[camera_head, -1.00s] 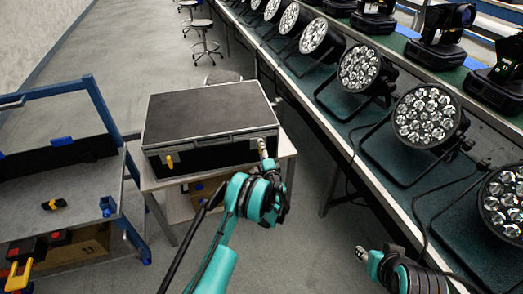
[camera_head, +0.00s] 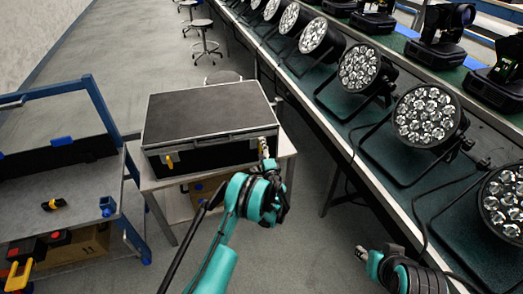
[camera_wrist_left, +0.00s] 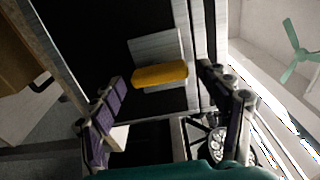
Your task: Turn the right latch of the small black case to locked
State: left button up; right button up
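The small black case (camera_head: 205,112) with silver edges lies closed on a small table. Its left latch (camera_head: 170,161) has a yellow lever hanging down on the front face. The right latch (camera_head: 262,138) is at the front right and partly hidden by my left gripper (camera_head: 265,158). In the left wrist view, my left gripper (camera_wrist_left: 163,78) is open, with one finger on each side of the right latch's yellow lever (camera_wrist_left: 160,75). The lever lies across the line of the lid seam on a grey plate. I cannot tell whether a finger touches it. My right gripper (camera_head: 363,254) is low right, away from the case.
The small table (camera_head: 150,180) stands between a blue-framed cart (camera_head: 60,180) on the left and a long bench with par cans (camera_head: 427,115) on the right. Stools (camera_head: 205,48) stand behind. Grey floor is free in front of the table.

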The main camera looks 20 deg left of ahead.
pick_arm(q)
jog(key=v, duration=0.7)
jog(key=shift+s, duration=0.2)
jog(key=shift+d+r, duration=0.1)
